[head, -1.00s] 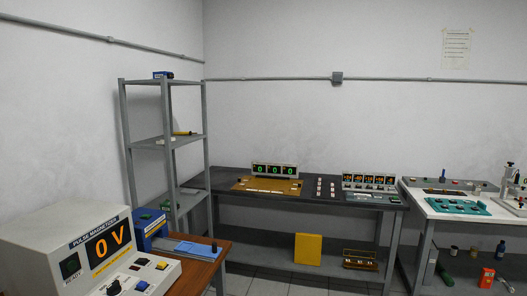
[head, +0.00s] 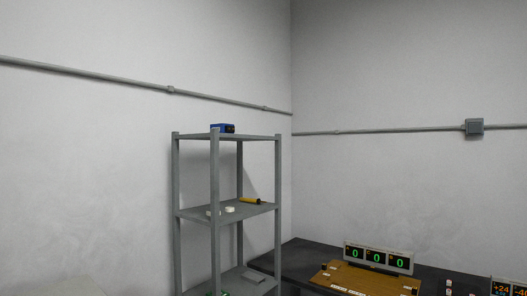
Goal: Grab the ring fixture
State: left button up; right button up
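I cannot make out a clear ring fixture in the head view. Two small white pieces lie on the middle shelf of the grey rack; one white piece (head: 230,209) looks round, but it is too small to tell whether it is a ring. A wooden board (head: 345,280) with small parts on it lies on the dark bench in front of a three-digit display. Neither of my grippers is in view.
The grey shelf rack (head: 175,235) stands near the corner. It holds a blue box (head: 222,128) on top and a yellow tool (head: 250,201) on the middle shelf. The dark bench (head: 290,262) carries a display (head: 378,257) reading 0 0 0.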

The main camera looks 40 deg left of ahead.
aim_at(224, 127)
jog(key=i, duration=2.55)
jog(key=u, duration=2.8)
